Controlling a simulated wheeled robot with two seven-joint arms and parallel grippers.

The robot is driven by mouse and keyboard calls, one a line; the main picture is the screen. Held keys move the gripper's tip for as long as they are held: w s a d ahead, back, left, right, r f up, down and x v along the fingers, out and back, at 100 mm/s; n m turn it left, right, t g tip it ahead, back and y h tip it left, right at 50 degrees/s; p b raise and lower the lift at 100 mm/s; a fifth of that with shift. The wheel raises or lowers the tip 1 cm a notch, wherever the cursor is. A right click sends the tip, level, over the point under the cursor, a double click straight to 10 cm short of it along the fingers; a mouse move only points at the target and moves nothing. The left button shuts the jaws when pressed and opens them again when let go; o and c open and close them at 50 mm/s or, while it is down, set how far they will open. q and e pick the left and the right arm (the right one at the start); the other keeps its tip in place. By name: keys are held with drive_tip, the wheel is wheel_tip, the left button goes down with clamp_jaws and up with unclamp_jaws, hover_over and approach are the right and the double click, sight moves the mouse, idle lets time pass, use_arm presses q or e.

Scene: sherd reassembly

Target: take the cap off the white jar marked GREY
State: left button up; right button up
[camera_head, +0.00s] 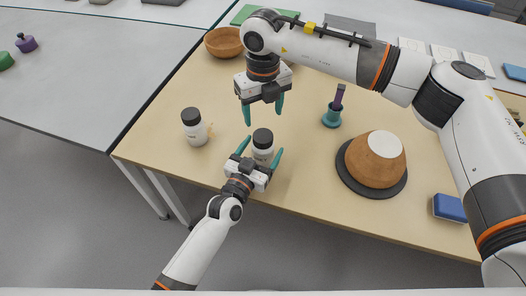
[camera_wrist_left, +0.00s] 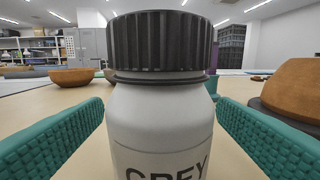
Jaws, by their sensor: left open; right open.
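The white jar marked GREY (camera_wrist_left: 160,130) fills the middle of the left wrist view, with its ribbed black cap (camera_wrist_left: 160,42) on. In the head view this jar (camera_head: 263,155) stands upright on the table, its black cap (camera_head: 262,138) on top. My left gripper (camera_head: 260,151) is open, with one teal finger on each side of the jar's body; gaps show between fingers and jar in the wrist view. My right gripper (camera_head: 263,114) is open and empty, pointing down, above and behind the jar in the head view.
A second white jar with a black cap (camera_head: 194,127) stands to the left. A brown bowl (camera_head: 224,42) is at the back left. A brown pot (camera_head: 370,160) sits on a dark disc (camera_head: 349,181) at right. A teal holder (camera_head: 331,117) and blue block (camera_head: 449,208) stand nearby.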

sight(263, 135)
use_arm(q)
drive_tip(key=shift+x, duration=1.3)
drive_tip(key=shift+c, duration=0.3)
clamp_jaws()
use_arm(e)
drive_tip(key=m, duration=1.3)
drive_tip(key=shift+m, duration=0.3)
drive_tip(key=shift+f, duration=4)
drive_tip(key=shift+c, duration=0.3)
